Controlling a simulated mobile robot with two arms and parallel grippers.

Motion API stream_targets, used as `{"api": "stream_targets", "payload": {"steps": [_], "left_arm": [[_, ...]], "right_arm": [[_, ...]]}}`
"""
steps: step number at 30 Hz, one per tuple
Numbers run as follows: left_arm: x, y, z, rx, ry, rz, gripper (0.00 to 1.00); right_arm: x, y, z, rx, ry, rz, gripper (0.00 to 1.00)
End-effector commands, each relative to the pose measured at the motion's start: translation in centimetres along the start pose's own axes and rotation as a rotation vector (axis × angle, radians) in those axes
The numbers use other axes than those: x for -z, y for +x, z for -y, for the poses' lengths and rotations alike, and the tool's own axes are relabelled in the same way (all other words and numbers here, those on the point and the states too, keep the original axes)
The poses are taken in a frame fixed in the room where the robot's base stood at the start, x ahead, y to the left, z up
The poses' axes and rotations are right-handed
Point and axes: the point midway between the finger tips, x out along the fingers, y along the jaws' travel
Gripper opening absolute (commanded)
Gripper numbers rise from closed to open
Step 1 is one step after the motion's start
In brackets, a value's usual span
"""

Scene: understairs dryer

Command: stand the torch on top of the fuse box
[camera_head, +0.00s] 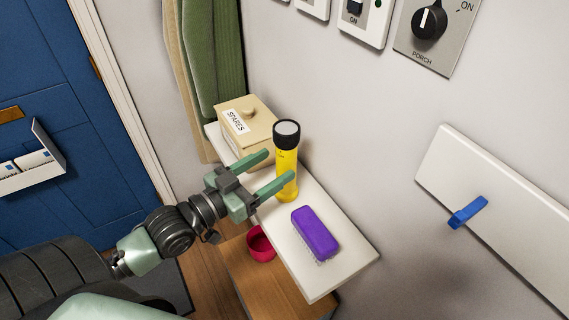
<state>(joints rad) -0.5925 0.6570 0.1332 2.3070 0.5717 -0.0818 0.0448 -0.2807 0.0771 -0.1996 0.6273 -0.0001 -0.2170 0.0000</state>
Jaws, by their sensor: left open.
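The torch (286,162), yellow with a black head, stands upright, head up, on a narrow white shelf (337,246) against the wall. My left gripper (281,164) is open at the torch, coming from the left. One finger ends just left of the torch and the other crosses in front of its body. I cannot tell whether either finger touches it. Nothing in view is clearly the fuse box. My right gripper is not in view.
A lidded box marked SPARES (246,132) stands behind the torch. A purple brush (315,232) lies in front of it on the shelf. A red bowl (262,244) sits lower, on a wooden surface. Switches (429,23) and a rail with a blue hook (467,212) are on the wall.

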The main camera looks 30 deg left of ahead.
Motion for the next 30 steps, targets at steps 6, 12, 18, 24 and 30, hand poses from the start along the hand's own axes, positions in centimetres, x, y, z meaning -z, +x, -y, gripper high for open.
{"api": "stream_targets", "payload": {"steps": [6,12,18,24,30], "left_arm": [[0.2,1.9,0.0,0.001,0.0,-0.002,0.66],[0.4,3.7,-0.3,0.001,-0.003,-0.004,0.66],[0.1,6.5,-0.6,0.001,0.0,-0.003,0.66],[-0.2,7.3,-0.7,0.0,0.0,0.0,0.66],[-0.2,7.3,-0.7,0.0,0.0,0.0,0.52]], "right_arm": [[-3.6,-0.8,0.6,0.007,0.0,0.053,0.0],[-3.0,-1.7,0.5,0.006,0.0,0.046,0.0],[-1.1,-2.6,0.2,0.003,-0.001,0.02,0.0],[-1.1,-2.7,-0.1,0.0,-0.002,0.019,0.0],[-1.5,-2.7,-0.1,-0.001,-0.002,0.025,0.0]]}}
